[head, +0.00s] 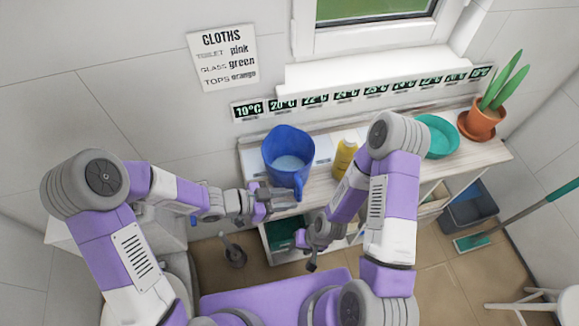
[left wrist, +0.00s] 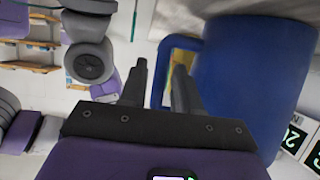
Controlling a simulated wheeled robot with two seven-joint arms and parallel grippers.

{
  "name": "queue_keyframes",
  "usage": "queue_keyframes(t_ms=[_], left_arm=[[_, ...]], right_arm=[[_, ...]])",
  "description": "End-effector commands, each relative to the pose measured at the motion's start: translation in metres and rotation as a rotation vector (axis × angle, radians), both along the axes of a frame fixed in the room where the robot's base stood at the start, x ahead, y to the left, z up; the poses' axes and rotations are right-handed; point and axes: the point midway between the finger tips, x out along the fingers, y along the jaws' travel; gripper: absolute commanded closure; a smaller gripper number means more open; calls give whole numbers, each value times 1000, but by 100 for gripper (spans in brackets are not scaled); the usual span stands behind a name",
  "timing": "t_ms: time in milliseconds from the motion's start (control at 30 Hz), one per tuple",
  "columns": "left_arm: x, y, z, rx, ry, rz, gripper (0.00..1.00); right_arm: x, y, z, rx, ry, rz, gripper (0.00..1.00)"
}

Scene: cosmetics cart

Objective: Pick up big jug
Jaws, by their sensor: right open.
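The big blue jug (head: 287,148) stands upright on the counter, with pale liquid inside. Its handle faces me and my left gripper (head: 283,196) is at it. In the left wrist view the jug (left wrist: 250,75) fills the right side. There my left gripper (left wrist: 160,80) is open, its two fingers apart, with the outer bar of the handle between them; one finger appears to be inside the handle loop. I cannot tell whether either finger touches it. My right gripper (head: 312,258) is open and empty, low in front of the counter, pointing down.
A yellow bottle (head: 344,158) stands right of the jug, close to my right arm. A teal bowl (head: 437,137) and a potted plant (head: 483,122) are farther right on the counter (head: 465,155). A wall with temperature labels (head: 318,100) is behind.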

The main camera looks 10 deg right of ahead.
Motion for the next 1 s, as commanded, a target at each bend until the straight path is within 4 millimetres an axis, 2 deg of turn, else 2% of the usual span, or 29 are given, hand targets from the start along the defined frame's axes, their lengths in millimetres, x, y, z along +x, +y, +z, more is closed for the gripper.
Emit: queue_keyframes(t_ms=[100, 267, 567, 800, 1000], left_arm=[[2, -18, -10, 0, 2, -2, 68], [5, -36, -18, 0, 3, -1, 68], [6, -41, -18, 0, 0, 2, 68], [6, -40, -18, 0, 1, 2, 100], [6, -40, -19, 1, 2, 2, 100]], right_arm=[[0, 0, -6, 0, -1, 0, 57], [1, 0, -9, 0, -1, 0, 57], [1, 0, -9, 0, -2, -1, 57], [1, 0, -9, 0, -2, -1, 57], [1, 0, -9, 0, -2, -1, 57]])
